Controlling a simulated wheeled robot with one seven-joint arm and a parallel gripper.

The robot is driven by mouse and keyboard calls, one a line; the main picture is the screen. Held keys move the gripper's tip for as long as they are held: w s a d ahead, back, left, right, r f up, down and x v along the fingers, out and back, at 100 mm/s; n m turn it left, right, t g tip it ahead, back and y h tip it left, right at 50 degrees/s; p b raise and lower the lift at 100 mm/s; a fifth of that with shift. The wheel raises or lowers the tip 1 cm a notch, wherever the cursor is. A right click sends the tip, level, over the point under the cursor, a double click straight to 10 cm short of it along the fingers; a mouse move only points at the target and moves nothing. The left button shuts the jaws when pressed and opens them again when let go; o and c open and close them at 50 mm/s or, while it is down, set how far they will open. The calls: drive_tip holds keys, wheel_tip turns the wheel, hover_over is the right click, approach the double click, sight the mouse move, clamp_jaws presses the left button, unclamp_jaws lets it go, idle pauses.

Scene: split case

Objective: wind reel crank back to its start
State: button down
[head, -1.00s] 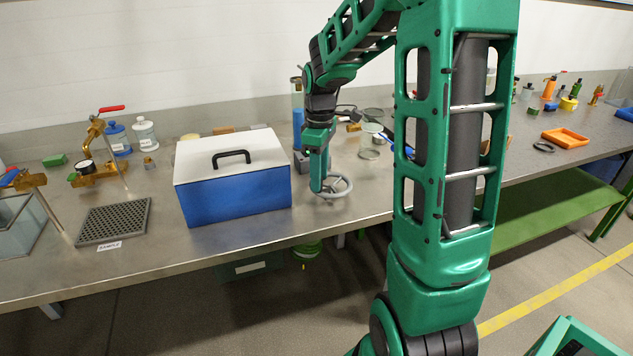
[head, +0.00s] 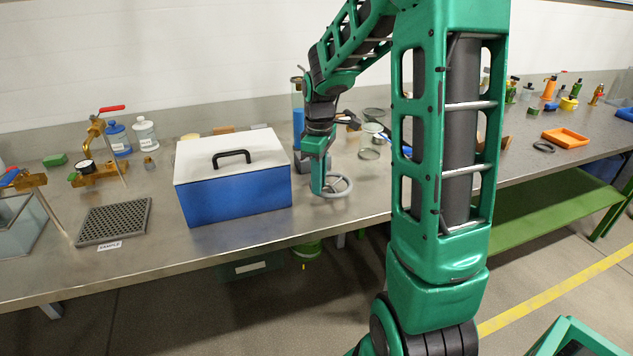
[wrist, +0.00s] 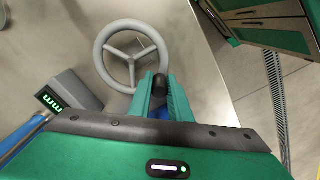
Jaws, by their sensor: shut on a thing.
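The reel crank is a grey three-spoked handwheel (wrist: 128,40) with a dark upright grip knob (wrist: 160,84) at its rim. In the head view the wheel (head: 343,186) lies flat by the bench's front edge, right of the blue case. My gripper (wrist: 160,90) is shut on the knob, at the near rim of the wheel in the wrist view. In the head view my gripper (head: 317,190) points down at the wheel's left side and hides part of it. The reel body cannot be made out.
A blue case (head: 236,192) with a white lid stands just left of my gripper. A grey device with a green display (wrist: 62,98) sits beside the wheel in the wrist view. Jars and a clear cylinder stand behind. Bare bench lies along the front edge.

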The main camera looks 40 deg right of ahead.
drive_tip(key=shift+w+m, duration=0.7)
drive_tip(key=shift+m, duration=0.7)
drive_tip(key=shift+w+m, duration=0.65)
drive_tip(key=shift+m, duration=0.75)
drive_tip(key=shift+r, duration=0.1)
drive_tip(key=c, duration=1.6)
unclamp_jaws()
drive_tip(key=shift+c, duration=0.2)
wheel_tip(320, 180, up, 11)
drive_tip(key=shift+f, duration=0.2)
drive_tip(key=s+a+f+m, duration=0.1)
drive_tip(key=s+f+m, duration=0.1)
drive_tip(key=s, duration=0.8)
drive_tip(key=s+f+m, duration=0.2)
drive_tip(key=s+m, duration=0.1)
drive_tip(key=s, duration=0.7)
drive_tip(key=s+a+f+m, duration=0.1)
drive_tip(key=s+f+m, duration=0.1)
drive_tip(key=s, duration=0.8)
drive_tip(key=shift+a+m, duration=0.3)
